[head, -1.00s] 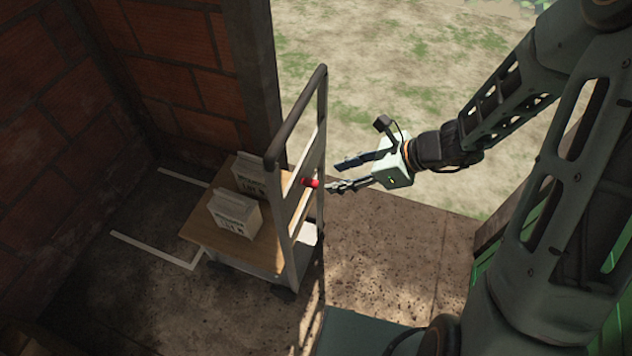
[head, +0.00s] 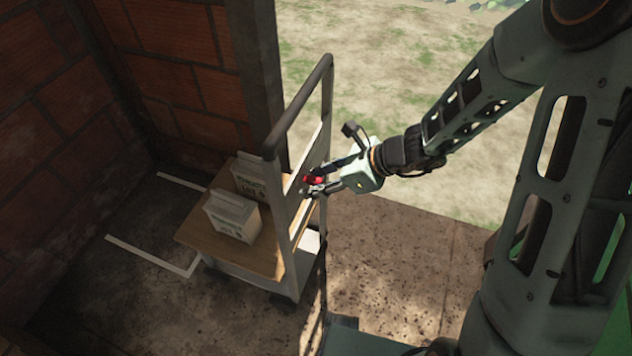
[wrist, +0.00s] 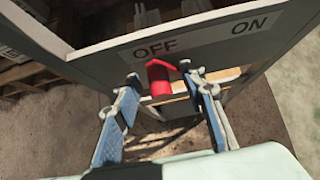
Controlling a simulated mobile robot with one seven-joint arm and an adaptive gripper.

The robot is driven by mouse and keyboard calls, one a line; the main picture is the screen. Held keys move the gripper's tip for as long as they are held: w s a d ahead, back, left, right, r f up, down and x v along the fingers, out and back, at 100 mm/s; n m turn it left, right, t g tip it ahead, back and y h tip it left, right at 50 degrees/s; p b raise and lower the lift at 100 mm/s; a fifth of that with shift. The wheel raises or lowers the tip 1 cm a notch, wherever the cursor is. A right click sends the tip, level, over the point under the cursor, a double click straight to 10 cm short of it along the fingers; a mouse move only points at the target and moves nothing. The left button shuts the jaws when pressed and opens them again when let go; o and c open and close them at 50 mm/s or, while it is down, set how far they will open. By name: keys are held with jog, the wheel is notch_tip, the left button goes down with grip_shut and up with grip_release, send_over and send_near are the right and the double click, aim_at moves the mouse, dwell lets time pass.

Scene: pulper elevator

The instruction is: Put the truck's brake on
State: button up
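The truck (head: 275,143) is a trolley with a tall grey handle frame and a wooden deck, standing at the wall opening. A red brake lever (wrist: 159,80) sits on the truck's end panel, just below the word OFF; the word ON is to the upper right. The lever also shows in the head view (head: 314,178), partly covered by the fingers. My gripper (wrist: 163,84) is open, with one finger on each side of the lever. Gaps show between the fingers and the lever in the wrist view. The lever's pivot is not clearly visible.
Two white boxes (head: 232,218) (head: 250,175) stand on the truck's deck. White corner lines (head: 150,255) mark the floor near the brick wall (head: 60,110). Open ground lies beyond the opening, and the floor right of the truck is clear.

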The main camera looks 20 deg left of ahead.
jog(key=c, duration=0.7)
